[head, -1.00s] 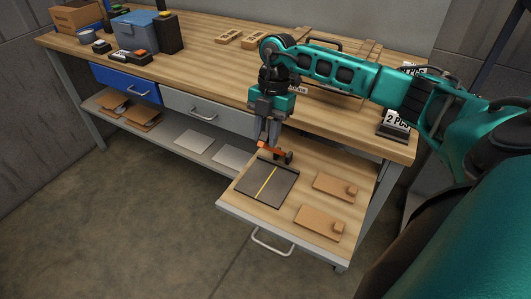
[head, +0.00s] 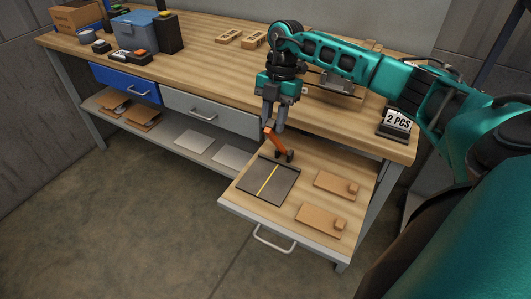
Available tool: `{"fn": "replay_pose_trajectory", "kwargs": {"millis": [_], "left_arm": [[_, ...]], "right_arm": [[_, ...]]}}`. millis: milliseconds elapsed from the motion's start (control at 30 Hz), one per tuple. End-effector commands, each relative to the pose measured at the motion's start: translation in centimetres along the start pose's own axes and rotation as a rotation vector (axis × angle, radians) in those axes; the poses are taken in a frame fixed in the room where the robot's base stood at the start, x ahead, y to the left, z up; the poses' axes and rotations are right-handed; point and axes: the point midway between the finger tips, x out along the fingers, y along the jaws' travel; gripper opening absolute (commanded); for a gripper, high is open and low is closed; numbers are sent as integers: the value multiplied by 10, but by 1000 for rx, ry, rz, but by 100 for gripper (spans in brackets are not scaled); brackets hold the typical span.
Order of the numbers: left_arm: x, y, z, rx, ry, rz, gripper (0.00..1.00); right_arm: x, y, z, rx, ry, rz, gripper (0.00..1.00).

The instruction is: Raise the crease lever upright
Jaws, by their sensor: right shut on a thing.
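The crease lever (head: 277,142) is an orange bar on a black pivot (head: 286,156), at the back edge of a dark plate (head: 268,181) with a yellow line. The plate lies in the pulled-out drawer (head: 233,202). The lever is tilted steeply, with its upper end leaning to the left of the pivot. My right gripper (head: 270,127) points down from above and is shut on the lever's upper end. The fingers partly hide that end. My left gripper is not in view.
Two brown boards with small blocks (head: 336,185) (head: 320,220) lie to the right of the plate in the drawer. The workbench top (head: 200,60) is behind. A "2 PCS" sign (head: 397,121) stands at its right end. Blue (head: 127,84) and grey (head: 209,111) drawers are shut.

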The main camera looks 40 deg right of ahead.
Motion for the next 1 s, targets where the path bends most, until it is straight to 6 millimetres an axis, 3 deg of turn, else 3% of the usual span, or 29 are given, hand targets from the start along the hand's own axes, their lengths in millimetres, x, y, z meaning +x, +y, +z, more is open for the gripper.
{"fn": "replay_pose_trajectory", "kwargs": {"millis": [1000], "left_arm": [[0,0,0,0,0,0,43]], "right_arm": [[-16,1,24,-1,0,4,16]]}}
